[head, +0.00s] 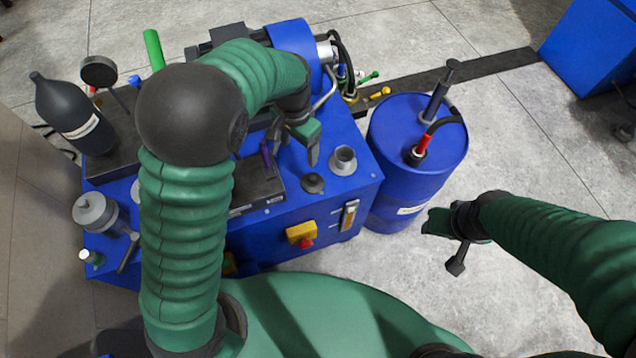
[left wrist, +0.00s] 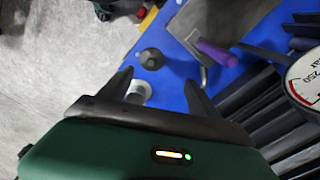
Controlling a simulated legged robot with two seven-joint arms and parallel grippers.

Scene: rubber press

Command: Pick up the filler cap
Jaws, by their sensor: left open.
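The filler cap (head: 313,183) is a dark round cap with a raised knob. It lies on the blue top of the machine, beside the grey filler neck (head: 343,160). In the left wrist view the cap (left wrist: 152,58) shows just beyond my fingertips, with the pale neck (left wrist: 138,92) partly hidden near one finger. My left gripper (head: 296,145) is open and empty, above the machine top and apart from the cap. My right gripper (head: 448,243) looks open and empty, over the floor right of the machine.
A blue drum (head: 395,135) with a hand pump stands right of the machine. A purple-handled scraper (left wrist: 217,52) lies near the cap. A pressure gauge (left wrist: 306,82) and dark ribbed parts are close to my left gripper. A black bottle (head: 75,112) stands at the far left.

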